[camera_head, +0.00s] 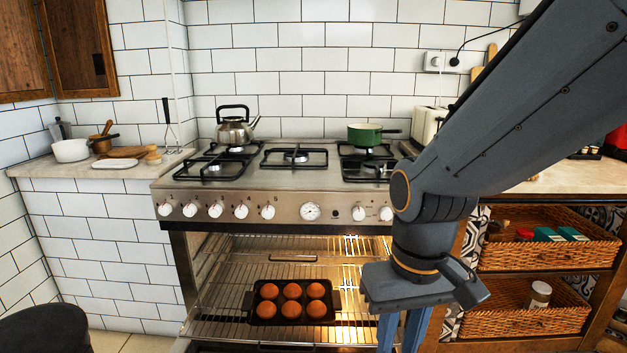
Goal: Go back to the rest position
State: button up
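My gripper (402,335) hangs down at the lower right of the oven front, with its arm coming in from the upper right. Two blue fingers show below its grey body. Their tips are cut off by the bottom edge, so I cannot tell how far apart they are, and no held thing shows. The oven (180,255) is open in front. A dark muffin tray (265,319) with several brown muffins (292,308) rests on a wire rack (225,290) inside, to the left of my gripper and apart from it.
A kettle (235,130) and a green pan (364,134) stand on the hob (270,180). Wicker baskets (525,318) fill shelves at the right. A dark rounded thing (45,332) is at the lower left. Counters flank the oven.

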jog(key=d+r+m+p, duration=0.2)
jog(key=d+r+p, duration=0.4)
jog(key=p, duration=0.6)
jog(key=shift+s+d+r, duration=0.35)
jog(key=shift+d+r, duration=0.05)
jog(key=shift+r, duration=0.3)
dwell(2.2)
